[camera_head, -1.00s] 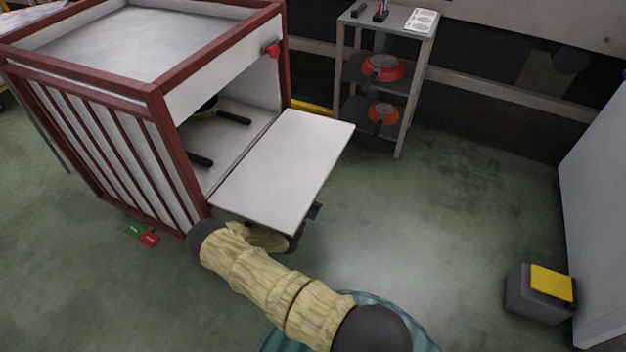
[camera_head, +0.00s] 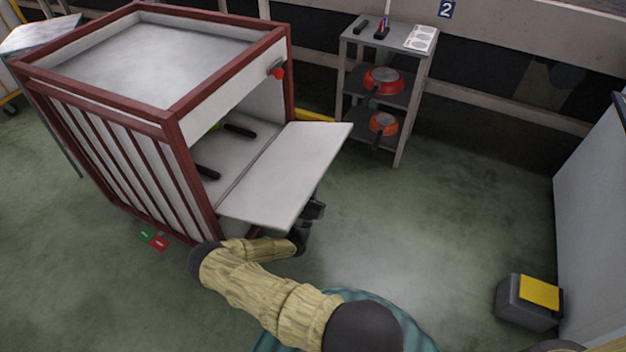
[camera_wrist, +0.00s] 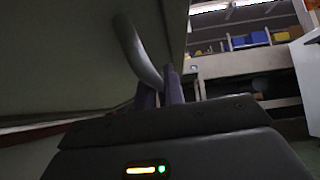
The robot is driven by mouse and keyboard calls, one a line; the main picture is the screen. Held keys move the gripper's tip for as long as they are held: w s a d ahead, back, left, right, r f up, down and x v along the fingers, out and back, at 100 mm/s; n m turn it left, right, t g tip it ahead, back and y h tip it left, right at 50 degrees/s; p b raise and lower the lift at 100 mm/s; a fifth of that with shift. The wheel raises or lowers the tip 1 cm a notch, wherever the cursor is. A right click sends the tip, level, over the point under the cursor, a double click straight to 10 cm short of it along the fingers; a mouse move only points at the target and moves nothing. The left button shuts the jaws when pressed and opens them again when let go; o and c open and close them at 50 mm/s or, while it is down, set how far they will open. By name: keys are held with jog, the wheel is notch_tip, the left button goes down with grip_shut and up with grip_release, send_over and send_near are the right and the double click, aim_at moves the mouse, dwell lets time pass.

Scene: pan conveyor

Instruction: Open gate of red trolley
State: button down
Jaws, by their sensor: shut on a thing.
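The red trolley (camera_head: 177,128) stands at the left, with a dark red frame and pale panels. Its gate (camera_head: 290,168), a pale flap hinged at its lower edge, is swung out wide and lies roughly level. My gripper (camera_head: 316,208) is beneath the gate's outer edge and mostly hidden by it in the head view. In the wrist view my gripper's fingers (camera_wrist: 168,88) are shut on the curved gate handle (camera_wrist: 138,52), on the gate's underside. A red latch knob (camera_head: 278,71) is on the trolley's upper front rail. Dark pan handles (camera_head: 240,131) show inside the trolley.
A grey shelf (camera_head: 397,102) with red pans (camera_head: 383,79) stands behind and right of the gate. A grey box with a yellow top (camera_head: 529,302) sits at the right by a pale panel (camera_head: 597,200). The green floor between is clear.

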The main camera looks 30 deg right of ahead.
jog(key=shift+w+r, duration=0.1)
jog(key=shift+r, duration=0.05)
jog(key=c, duration=1.5)
grip_release()
